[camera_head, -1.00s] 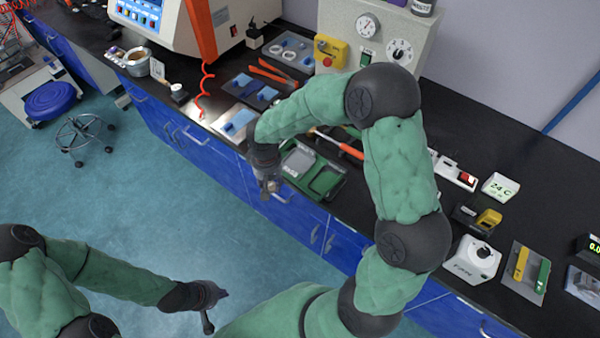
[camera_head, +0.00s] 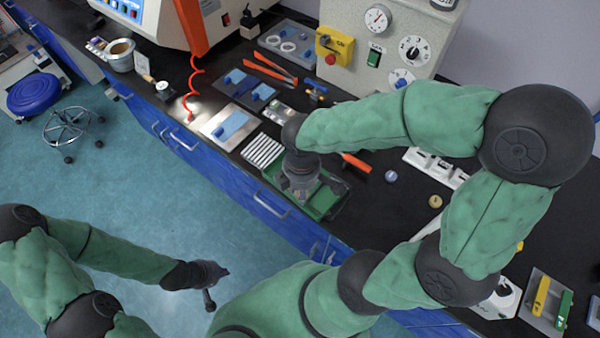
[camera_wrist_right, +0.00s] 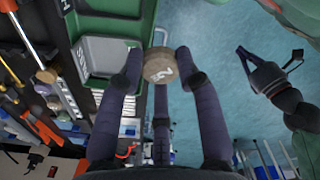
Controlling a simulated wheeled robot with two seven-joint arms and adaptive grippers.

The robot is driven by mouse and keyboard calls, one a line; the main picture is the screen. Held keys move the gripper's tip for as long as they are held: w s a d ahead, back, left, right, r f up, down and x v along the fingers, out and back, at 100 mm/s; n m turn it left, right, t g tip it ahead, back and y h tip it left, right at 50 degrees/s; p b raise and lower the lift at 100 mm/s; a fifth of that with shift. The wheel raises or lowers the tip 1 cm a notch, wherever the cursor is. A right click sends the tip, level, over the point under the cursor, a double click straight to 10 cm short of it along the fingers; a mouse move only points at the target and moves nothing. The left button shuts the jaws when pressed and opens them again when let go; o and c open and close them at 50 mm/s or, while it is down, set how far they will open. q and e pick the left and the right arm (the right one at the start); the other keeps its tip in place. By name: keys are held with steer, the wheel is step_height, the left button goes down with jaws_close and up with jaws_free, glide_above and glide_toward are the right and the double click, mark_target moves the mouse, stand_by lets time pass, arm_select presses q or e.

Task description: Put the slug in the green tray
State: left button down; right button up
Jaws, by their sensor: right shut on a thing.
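The slug (camera_wrist_right: 158,66) is a thick tan-brown disc with a pale mark on its face. My right gripper (camera_wrist_right: 157,72) is shut on it, fingers around its sides. In the head view, my right gripper (camera_head: 300,188) points down over the green tray (camera_head: 327,203) and hides part of it and the slug. In the right wrist view, the green tray (camera_wrist_right: 136,28) with a grey pan (camera_wrist_right: 104,52) lies left of the slug; the slug shows against the floor past the tray's edge. My left gripper (camera_head: 208,285) is empty over the floor, its fingers apart in the wrist view (camera_wrist_right: 268,72).
A striped pale block (camera_head: 262,151) and a plate with a blue piece (camera_head: 230,123) lie left of the tray. An orange-handled tool (camera_head: 355,162) and a small round item (camera_head: 391,176) lie to its right. The bench's front edge is close to the tray.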

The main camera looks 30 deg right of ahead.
steer(key=w+d+f+b, duration=0.1)
steer(key=w+f, duration=0.1)
steer(key=w, duration=0.1)
steer(key=w+d+f+b, duration=0.1)
steer(key=w+d+f, duration=0.1)
steer(key=w+f, duration=0.1)
steer(key=w+d+f+b, duration=0.1)
steer(key=w+f+b, duration=0.1)
steer(key=w+f, duration=0.1)
steer(key=shift+w+d+f, duration=0.1)
steer(key=shift+w+d, duration=0.1)
steer(key=shift+w, duration=0.35)
steer(key=shift+w+d+f+b, duration=0.1)
steer(key=shift+w+f+b, duration=0.1)
steer(key=shift+f+b, duration=0.6)
steer(key=shift+w+d+f+b, duration=0.15)
steer(key=shift+f+b, duration=0.1)
steer(key=shift+f, duration=0.9)
steer(key=shift+a, duration=0.1)
steer(key=shift+f, duration=0.15)
steer(key=o, duration=0.9)
